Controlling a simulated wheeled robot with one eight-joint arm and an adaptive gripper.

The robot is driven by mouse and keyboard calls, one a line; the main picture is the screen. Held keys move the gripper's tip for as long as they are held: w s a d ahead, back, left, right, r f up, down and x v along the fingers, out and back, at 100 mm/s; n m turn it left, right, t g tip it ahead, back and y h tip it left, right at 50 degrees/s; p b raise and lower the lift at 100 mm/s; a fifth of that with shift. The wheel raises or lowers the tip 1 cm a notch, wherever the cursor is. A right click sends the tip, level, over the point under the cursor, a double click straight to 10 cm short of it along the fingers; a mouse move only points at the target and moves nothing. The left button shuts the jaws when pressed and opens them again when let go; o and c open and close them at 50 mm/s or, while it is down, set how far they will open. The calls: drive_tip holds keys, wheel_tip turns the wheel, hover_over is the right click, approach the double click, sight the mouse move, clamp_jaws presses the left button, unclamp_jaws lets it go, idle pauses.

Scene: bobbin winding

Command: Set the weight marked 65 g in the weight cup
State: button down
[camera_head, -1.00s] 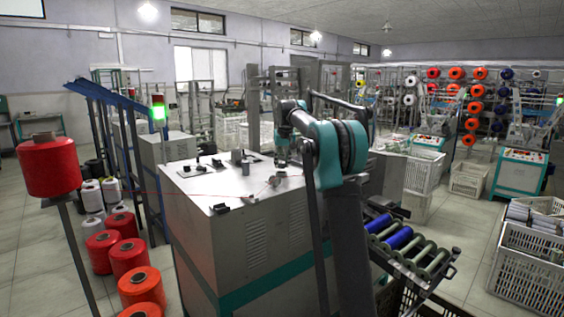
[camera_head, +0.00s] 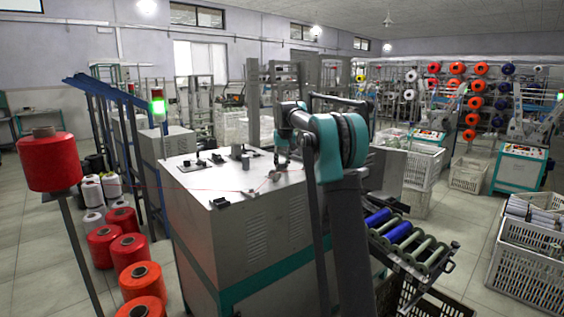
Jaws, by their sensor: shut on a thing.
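My gripper (camera_head: 281,157) is over the far right part of the white machine top (camera_head: 215,185), pointing down. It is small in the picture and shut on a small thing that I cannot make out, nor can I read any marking. A small grey cylinder (camera_head: 246,163) stands on the machine top to the left of my gripper. Several small dark pieces, such as one at the back (camera_head: 237,150) and one further left (camera_head: 195,164), are on the same top. I cannot tell which of these is the weight cup.
A thin red thread runs from the large red spool (camera_head: 49,163) across the machine top. A dark block (camera_head: 219,202) sits at its front edge. A roller rack with blue rollers (camera_head: 378,217) stands on the right. The front of the top is mostly clear.

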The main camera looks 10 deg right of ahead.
drive_tip(key=shift+s+f, duration=0.3)
drive_tip(key=shift+f, duration=0.55)
idle(0.7)
idle(0.4)
drive_tip(key=c, duration=1.5)
unclamp_jaws()
drive_tip(key=o, duration=0.4)
drive_tip(key=shift+w+f, duration=0.3)
drive_tip(key=shift+f, duration=0.1)
drive_tip(key=shift+r, duration=0.15)
drive_tip(key=shift+r, duration=0.1)
drive_tip(key=v, duration=1.2)
